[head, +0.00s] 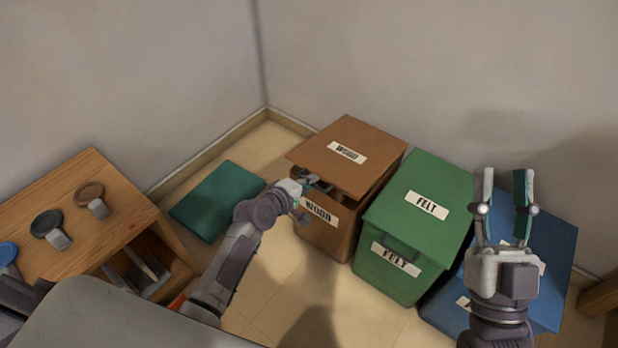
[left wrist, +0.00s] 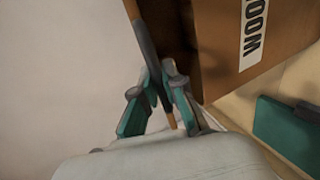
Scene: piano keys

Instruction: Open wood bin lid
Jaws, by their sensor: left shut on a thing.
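The brown wood bin (head: 330,235) stands in the corner area, with a white WOOD label on its front. Its brown lid (head: 350,140) also has a WOOD label and sits slightly raised at the front, with a dark gap under it. My left gripper (head: 316,183) is at the lid's front edge. My right gripper (head: 507,185) is open and empty, above the blue bin.
A green FELT bin (head: 400,275) stands right of the wood bin, with a blue bin (head: 555,260) beyond it. A teal panel (head: 217,203) lies on the floor to the left. A wooden bench (head: 105,190) holds several round-headed pieces. Walls close off the back.

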